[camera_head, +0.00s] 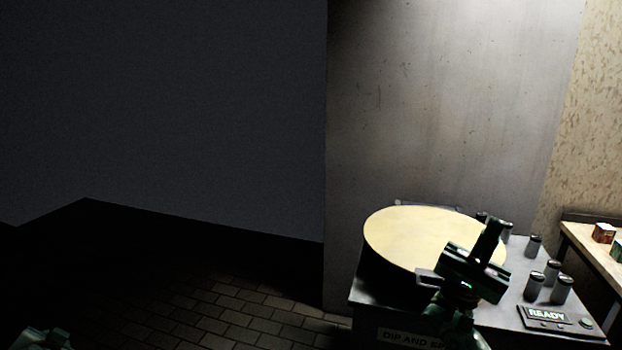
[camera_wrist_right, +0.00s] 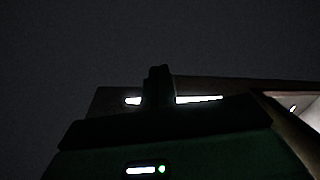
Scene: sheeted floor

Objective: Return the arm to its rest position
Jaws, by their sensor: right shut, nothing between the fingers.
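My right gripper (camera_head: 491,228) is dark green and shut, with nothing between its fingers. It points up in front of a round pale yellow disc on a dark machine and covers part of the disc's right side. I cannot tell how far apart the gripper and disc are. In the right wrist view the shut fingers (camera_wrist_right: 159,72) stand as one dark block against a dark background. A small green part of my left arm shows at the bottom left of the head view; its fingers are not seen.
The yellow disc (camera_head: 408,234) tops the machine (camera_head: 510,288), which has a READY panel (camera_head: 556,318) and several metal-capped cylinders (camera_head: 534,246). A table (camera_head: 598,254) with small boxes (camera_head: 604,233) stands at the right. A grey wall (camera_head: 430,110) rises behind. The tiled floor (camera_head: 235,310) at left is clear.

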